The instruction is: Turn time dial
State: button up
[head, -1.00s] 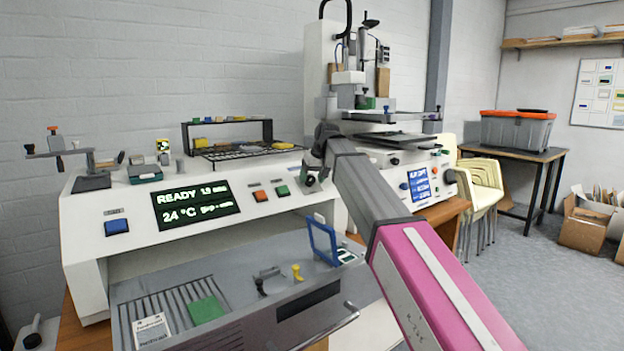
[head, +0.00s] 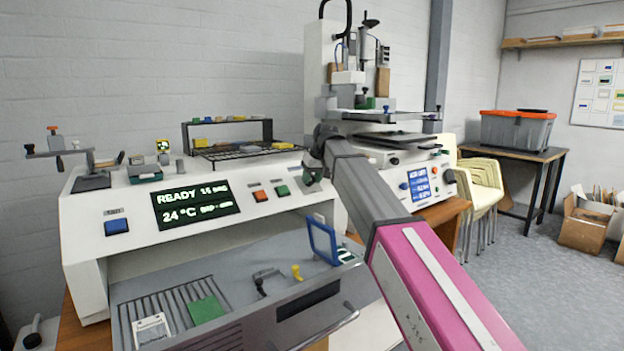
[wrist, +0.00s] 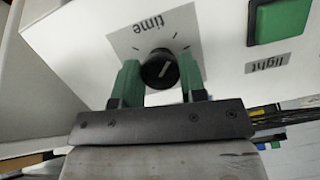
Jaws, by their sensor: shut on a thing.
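The time dial (wrist: 160,70) is a round black knob with a pale pointer line, on a grey label marked "time" on the white front panel. In the wrist view it appears upside down. My gripper (wrist: 160,82) has its two green fingers on either side of the dial and is shut on it. In the head view my gripper (head: 312,172) is at the right end of the sloped panel, and my arm partly hides it and the dial. The display (head: 196,205) reads READY and 24 °C, with a time figure that looks like 1.5.
The green light button (wrist: 278,20) is beside the dial; orange (head: 260,194) and blue (head: 116,226) buttons sit farther left. An open drawer (head: 225,310) with a blue frame (head: 322,240) lies below. The pad printer (head: 370,100) stands behind my arm.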

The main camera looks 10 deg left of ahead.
jog(key=n+h, duration=0.1)
jog(key=n, duration=0.3)
jog(key=shift+n+t, duration=0.4)
jog(key=n+t, duration=0.1)
jog(key=n, duration=0.3)
jog(key=shift+n, duration=0.6)
jog(key=o, duration=0.9)
jog(key=v, duration=1.1)
jog(key=shift+s+a+f, duration=0.1)
jog(key=shift+s+f, duration=0.05)
jog(key=shift+s, duration=0.05)
